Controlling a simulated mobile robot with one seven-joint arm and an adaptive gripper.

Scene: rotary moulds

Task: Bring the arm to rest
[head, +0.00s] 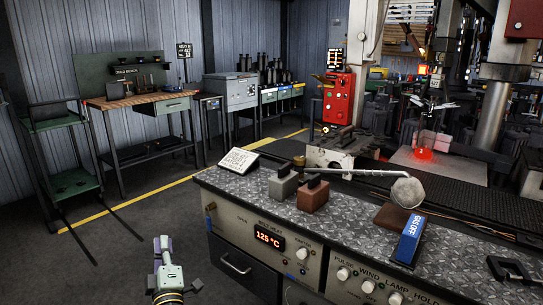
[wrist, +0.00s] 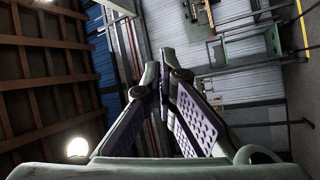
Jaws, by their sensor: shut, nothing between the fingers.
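My gripper (head: 162,244) shows at the bottom of the head view, left of the bench and clear of it. It points up, away from the camera. In the wrist view its two fingers (wrist: 160,78) meet at the tips with nothing between them. The wrist view looks past the fingers at the wall and the ceiling beams, turned on its side.
A metal-topped bench (head: 345,210) with a 125 °C display stands to the right. On it are a grey block (head: 283,188), a reddish block (head: 313,197), a ladle (head: 405,191) and a blue box (head: 410,238). A green cart (head: 72,182) and a workbench (head: 135,102) stand at the back left. The floor between is open.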

